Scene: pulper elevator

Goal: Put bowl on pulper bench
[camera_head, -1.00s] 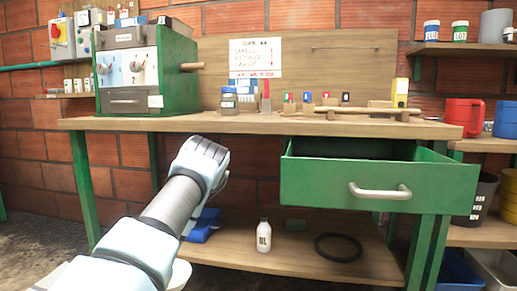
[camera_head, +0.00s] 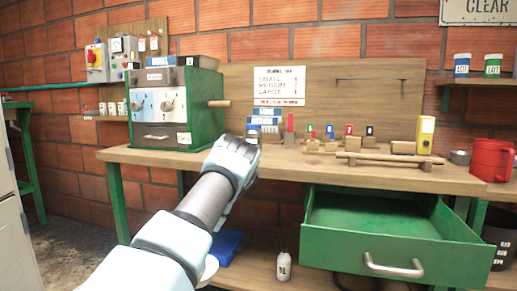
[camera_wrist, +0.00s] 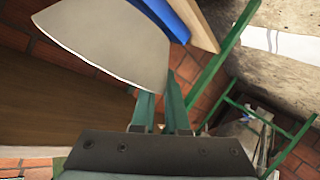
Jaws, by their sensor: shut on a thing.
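The bowl (camera_wrist: 110,40) shows in the wrist view as a pale grey curved shape at the upper left. My gripper (camera_wrist: 160,102) is shut on it at the tips of its green fingers. In the head view a white rounded edge, apparently the bowl (camera_head: 209,268), shows low beside my forearm, below the bench top. My gripper itself is hidden behind my arm there. The pulper bench (camera_head: 290,166) has a wooden top and green legs. The green pulper machine (camera_head: 180,105) stands on its left end.
A green drawer (camera_head: 390,243) stands open under the bench's right side. A blue item (camera_head: 226,246) and a white bottle (camera_head: 284,264) are on the lower shelf. A wooden rack (camera_head: 390,159), small blocks and a red mug (camera_head: 490,159) are at the right. Some bench top left of centre is clear.

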